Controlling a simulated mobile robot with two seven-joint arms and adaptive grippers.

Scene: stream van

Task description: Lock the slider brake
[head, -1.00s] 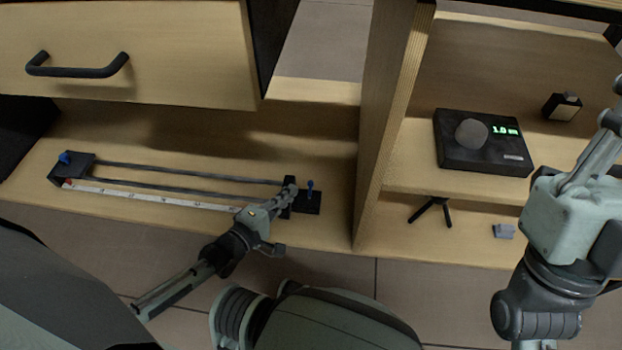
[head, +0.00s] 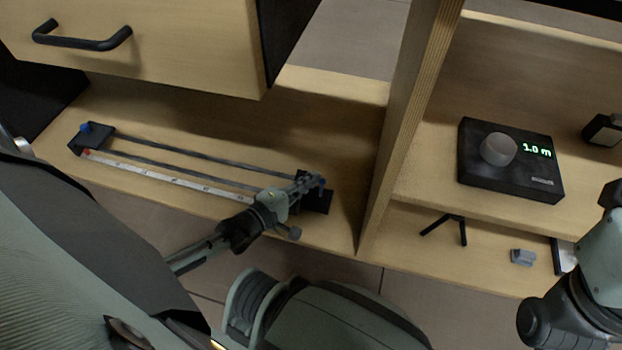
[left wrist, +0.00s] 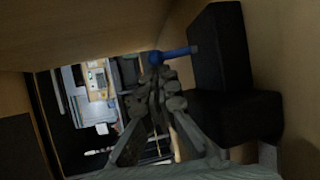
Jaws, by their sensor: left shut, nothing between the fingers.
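The slider lies on the lower shelf with two dark rails (head: 205,158) between black end blocks. Its left end block (head: 97,141) carries a blue knob (head: 85,127). The right end block (head: 318,202) carries a blue lever (head: 321,185), partly hidden by my left gripper. My left gripper (head: 311,179) is shut and empty, its fingertips at this lever. In the left wrist view, the fingertips (left wrist: 160,88) are right beside the free end of the blue lever (left wrist: 176,52), which sticks out from a black block (left wrist: 220,45). I cannot tell whether they touch.
A white ruled strip (head: 170,177) runs along the slider's front. An upright wooden divider (head: 408,120) stands right of it, and a drawer with a black handle (head: 82,42) overhangs the shelf. A black dial box (head: 510,175) reading 1.0 m sits on the right shelf.

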